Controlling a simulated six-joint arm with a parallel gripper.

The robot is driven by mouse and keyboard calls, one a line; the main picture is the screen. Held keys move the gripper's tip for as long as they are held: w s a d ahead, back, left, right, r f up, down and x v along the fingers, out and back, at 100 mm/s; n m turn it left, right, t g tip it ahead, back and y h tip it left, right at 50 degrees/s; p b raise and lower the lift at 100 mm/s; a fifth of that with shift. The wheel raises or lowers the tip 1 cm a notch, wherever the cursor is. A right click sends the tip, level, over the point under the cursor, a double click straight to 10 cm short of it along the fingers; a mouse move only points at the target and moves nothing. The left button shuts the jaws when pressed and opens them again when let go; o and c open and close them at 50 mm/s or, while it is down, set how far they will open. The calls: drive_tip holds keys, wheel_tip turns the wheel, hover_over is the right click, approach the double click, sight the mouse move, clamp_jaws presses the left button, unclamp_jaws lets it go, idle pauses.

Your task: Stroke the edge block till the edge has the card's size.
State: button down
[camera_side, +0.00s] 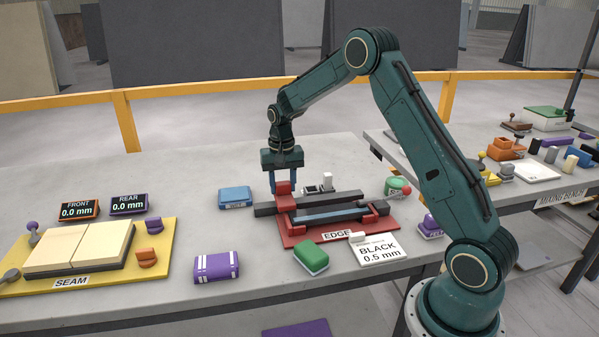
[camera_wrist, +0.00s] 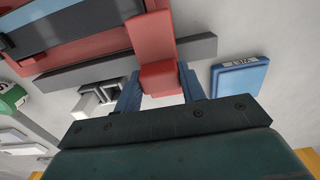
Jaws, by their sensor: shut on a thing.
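My gripper (camera_side: 285,186) is shut on a red block (camera_side: 284,201) at the left end of the red EDGE fixture (camera_side: 300,238). In the wrist view, the two blue fingers (camera_wrist: 161,92) stand on either side of the red block (camera_wrist: 160,75). A red piece (camera_wrist: 150,37) reaches from it over the fixture. Dark bars (camera_side: 347,198) and a blue-grey strip (camera_side: 328,215) lie across the fixture. The white card (camera_side: 379,250) in front reads BLACK 0.5 mm. The contact under the block and the edge's size cannot be made out.
A blue box (camera_side: 235,197) lies left of the fixture, a green block (camera_side: 311,259) and a purple box (camera_side: 216,267) in front. The yellow SEAM board (camera_side: 150,265) is at left, behind it FRONT (camera_side: 77,210) and REAR (camera_side: 129,204) displays reading 0.0 mm.

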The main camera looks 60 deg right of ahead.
drive_tip(key=s+d, duration=0.7)
drive_tip(key=shift+s+d, duration=0.25)
drive_tip(key=shift+d, duration=0.05)
drive_tip(key=c, duration=0.8)
unclamp_jaws()
drive_tip(key=shift+c, duration=0.2)
drive_tip(key=shift+r, duration=0.15)
wheel_tip(320, 180, up, 14)
drive_tip(key=shift+f, duration=0.2)
